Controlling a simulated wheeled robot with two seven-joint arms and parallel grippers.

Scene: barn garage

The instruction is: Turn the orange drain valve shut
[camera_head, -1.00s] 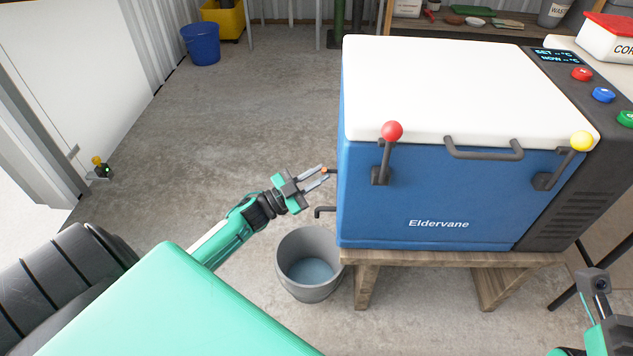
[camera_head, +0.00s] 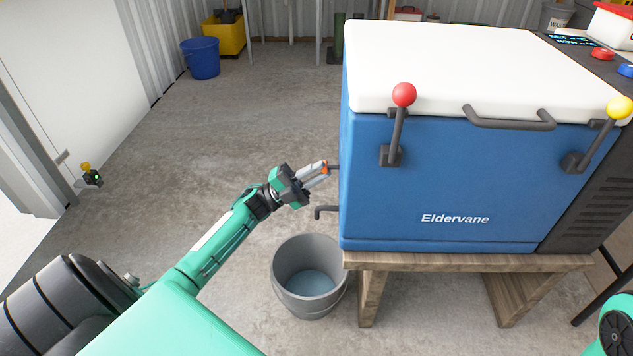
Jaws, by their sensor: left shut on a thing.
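The orange drain valve (camera_head: 325,167) is on a short dark pipe at the left side of the blue cooler (camera_head: 440,180) labelled Eldervane. My left gripper (camera_head: 321,173) is shut on the valve, and its fingers hide most of it. A dark bent spout (camera_head: 325,210) sticks out of the cooler below the valve. I cannot tell the valve's turn angle. My right gripper is out of view; only part of my right arm shows at the lower right edge.
A grey bucket (camera_head: 343,300) with water stands on the floor below the spout. The cooler rests on a wooden stand (camera_head: 465,262). Red (camera_head: 404,95) and yellow (camera_head: 619,108) knobbed levers are on its front. A blue bucket (camera_head: 203,60) stands far back. The floor on the left is mostly clear.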

